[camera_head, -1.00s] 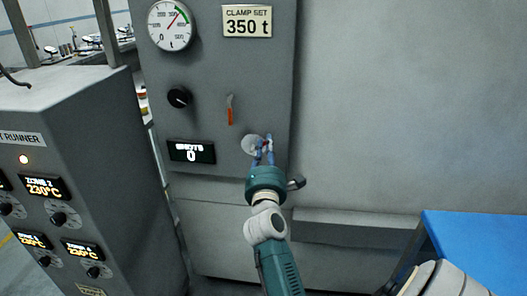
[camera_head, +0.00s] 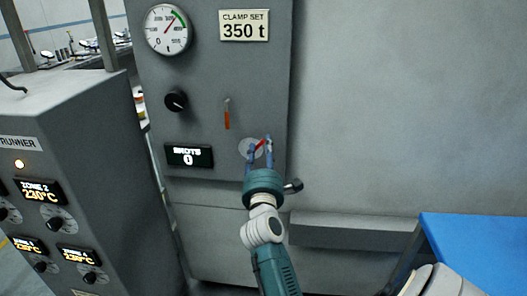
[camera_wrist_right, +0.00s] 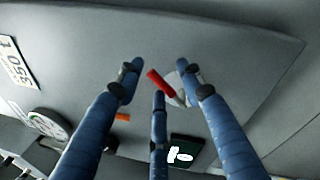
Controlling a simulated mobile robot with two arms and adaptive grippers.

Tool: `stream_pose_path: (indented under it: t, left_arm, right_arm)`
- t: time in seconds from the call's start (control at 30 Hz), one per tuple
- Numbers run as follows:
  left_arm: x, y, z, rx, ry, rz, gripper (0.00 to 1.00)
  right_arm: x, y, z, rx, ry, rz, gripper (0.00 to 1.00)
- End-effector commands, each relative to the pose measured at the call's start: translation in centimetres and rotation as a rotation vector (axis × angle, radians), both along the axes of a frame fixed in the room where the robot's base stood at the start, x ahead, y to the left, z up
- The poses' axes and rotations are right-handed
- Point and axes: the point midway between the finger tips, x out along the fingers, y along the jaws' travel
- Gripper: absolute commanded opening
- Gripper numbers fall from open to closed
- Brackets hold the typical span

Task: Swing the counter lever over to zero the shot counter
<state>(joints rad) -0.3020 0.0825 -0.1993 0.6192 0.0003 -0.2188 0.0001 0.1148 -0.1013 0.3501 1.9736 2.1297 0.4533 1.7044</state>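The counter lever (camera_head: 260,149) has a red handle on a pale round disc (camera_head: 244,148), right of the shot counter display (camera_head: 190,156), which reads 0. The lever tilts up to the right in the head view. My right gripper (camera_head: 260,146) is in front of the disc with its blue fingers spread. In the right wrist view the red handle (camera_wrist_right: 159,83) lies between the open fingers (camera_wrist_right: 158,78), with no clear grip on it; I cannot tell whether a finger touches it. The display also shows there (camera_wrist_right: 184,152). My left gripper is not in view.
Above on the grey panel are an orange-handled lever (camera_head: 227,119), a black knob (camera_head: 176,101), a pressure gauge (camera_head: 168,30) and a clamp plate (camera_head: 244,25). A grey runner cabinet (camera_head: 95,125) stands left. A blue surface (camera_head: 480,245) is at the lower right.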

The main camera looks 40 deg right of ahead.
Motion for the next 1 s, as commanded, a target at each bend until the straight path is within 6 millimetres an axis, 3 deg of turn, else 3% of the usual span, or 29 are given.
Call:
stream_pose_path:
  t: [0.3, 0.5, 1.0]
  left_arm:
    - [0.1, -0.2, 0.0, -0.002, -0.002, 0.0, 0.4]
    - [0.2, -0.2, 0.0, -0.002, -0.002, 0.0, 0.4]
    - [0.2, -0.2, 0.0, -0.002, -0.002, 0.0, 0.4]
  right_arm:
    - [-0.1, 0.0, 6.0, -0.006, -0.009, 0.001, 0.36]
    - [0.0, 0.1, 8.9, -0.005, -0.006, 0.0, 0.36]
    - [0.0, 0.1, 9.9, -0.004, -0.002, 0.001, 0.36]
